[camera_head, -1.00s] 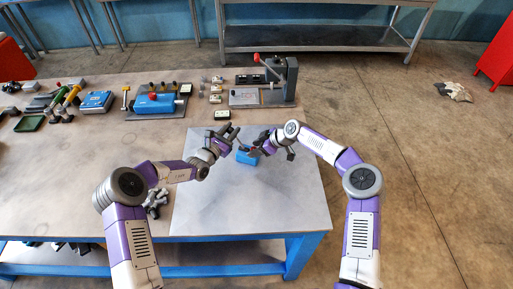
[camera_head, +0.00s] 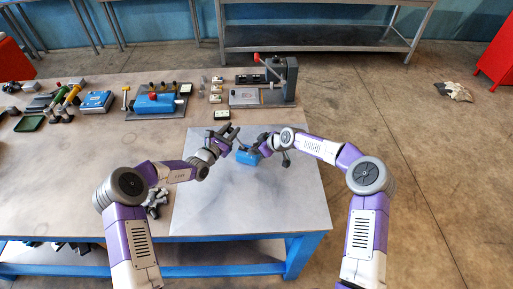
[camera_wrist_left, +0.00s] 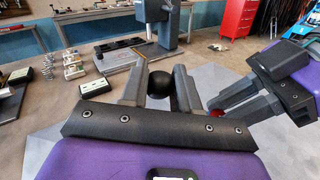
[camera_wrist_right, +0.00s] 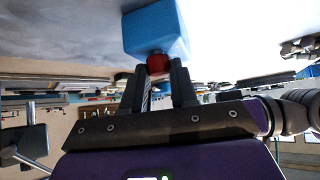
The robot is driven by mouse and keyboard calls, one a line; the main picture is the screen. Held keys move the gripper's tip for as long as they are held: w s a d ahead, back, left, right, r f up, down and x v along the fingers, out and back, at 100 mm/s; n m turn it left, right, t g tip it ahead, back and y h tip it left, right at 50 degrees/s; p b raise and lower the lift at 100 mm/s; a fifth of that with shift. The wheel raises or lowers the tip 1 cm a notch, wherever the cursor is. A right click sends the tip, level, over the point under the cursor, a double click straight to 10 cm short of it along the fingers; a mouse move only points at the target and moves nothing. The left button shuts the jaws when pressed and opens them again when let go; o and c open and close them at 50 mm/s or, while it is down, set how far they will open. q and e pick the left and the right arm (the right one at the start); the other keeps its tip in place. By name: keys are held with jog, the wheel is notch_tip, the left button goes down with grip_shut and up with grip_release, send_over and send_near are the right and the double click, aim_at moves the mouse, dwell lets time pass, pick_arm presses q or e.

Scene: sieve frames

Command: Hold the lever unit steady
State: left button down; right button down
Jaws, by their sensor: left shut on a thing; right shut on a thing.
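The lever unit (camera_head: 247,157) is a small blue block over the pale mat in the head view. In the right wrist view the blue block (camera_wrist_right: 157,32) carries a red knob (camera_wrist_right: 158,63). My right gripper (camera_head: 262,146) is shut on this red knob, at the unit's right side in the head view. My left gripper (camera_head: 231,139) is shut on a black ball knob, just left of the unit. The black ball (camera_wrist_left: 158,83) sits between its fingers in the left wrist view. A thin rod beside the right fingers is partly hidden. I cannot tell whether the block touches the mat.
The pale mat (camera_head: 290,205) is otherwise clear. A grey press with a red-tipped handle (camera_head: 280,85) stands at the back right. A blue device (camera_head: 155,104) and small boxes stand behind. A dark metal part (camera_head: 155,200) lies near the mat's left edge.

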jog(key=shift+s+a+f+m+t+h, duration=0.1)
jog(key=shift+s+a+m+t+h, duration=0.1)
jog(key=shift+m+t+h, duration=0.6)
jog(key=shift+s+a+f+m+t+h, duration=0.1)
jog(key=shift+a+m+t+h, duration=0.15)
jog(key=shift+m, duration=0.95)
jog(key=shift+d, duration=0.15)
jog(key=shift+m+t+h, duration=0.25)
jog(key=shift+m, duration=0.15)
jog(key=c, duration=0.9)
grip_release()
jog(key=shift+w+d+r, duration=0.1)
jog(key=shift+o, duration=0.2)
jog(key=shift+d+r, duration=0.1)
jog(key=shift+r, duration=0.1)
jog(key=v, duration=1.1)
jog(key=shift+s+r, duration=0.25)
jog(key=shift+s, duration=0.15)
